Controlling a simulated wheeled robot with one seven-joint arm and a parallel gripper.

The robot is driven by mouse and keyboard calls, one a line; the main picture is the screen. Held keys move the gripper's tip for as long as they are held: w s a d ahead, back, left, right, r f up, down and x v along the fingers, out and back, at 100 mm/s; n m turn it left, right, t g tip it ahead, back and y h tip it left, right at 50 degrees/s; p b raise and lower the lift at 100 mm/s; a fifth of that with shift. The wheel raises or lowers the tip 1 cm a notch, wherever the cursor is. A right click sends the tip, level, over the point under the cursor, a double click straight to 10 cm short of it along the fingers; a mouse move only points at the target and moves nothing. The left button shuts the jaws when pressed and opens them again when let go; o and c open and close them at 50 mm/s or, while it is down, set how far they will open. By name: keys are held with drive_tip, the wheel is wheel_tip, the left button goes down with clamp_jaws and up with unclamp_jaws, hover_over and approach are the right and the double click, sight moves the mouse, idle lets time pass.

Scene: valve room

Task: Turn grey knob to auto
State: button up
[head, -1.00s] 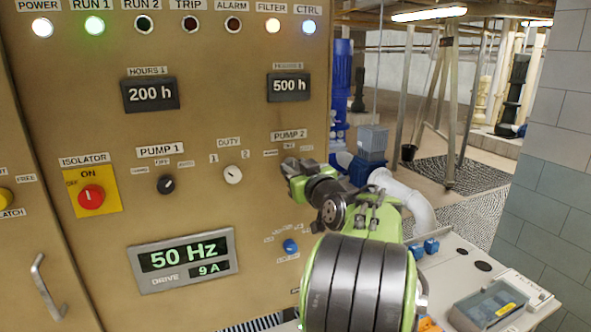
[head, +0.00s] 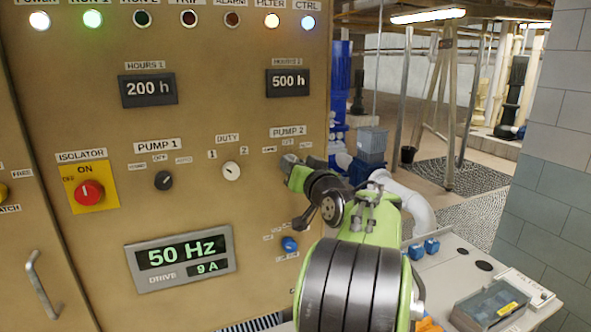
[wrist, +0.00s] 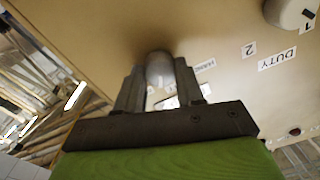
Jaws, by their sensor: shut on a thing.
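The grey knob (wrist: 160,68) sits on the tan panel under the PUMP 2 label (head: 289,132). In the wrist view it stands between my two fingers, which are shut on it from both sides. In the head view my gripper (head: 288,163) reaches the panel there and mostly hides the knob. A HAND label (wrist: 205,66) shows beside the fingers in the wrist view.
To the left are the white DUTY knob (head: 231,171), the black PUMP 1 knob (head: 163,180) and the red isolator (head: 89,193). A blue knob (head: 289,244) is below my gripper. A desk console (head: 470,270) stands at the lower right.

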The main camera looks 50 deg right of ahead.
drive_tip(key=shift+m, duration=1.9)
drive_tip(key=o, duration=1)
drive_tip(key=shift+o, duration=0.2)
drive_tip(key=b+v, duration=0.4)
drive_tip(key=v, duration=1.1)
drive_tip(key=shift+s+a+b, duration=0.3)
drive_tip(key=shift+a+b, duration=0.05)
drive_tip(key=shift+b, duration=0.05)
drive_tip(key=shift+f, duration=0.1)
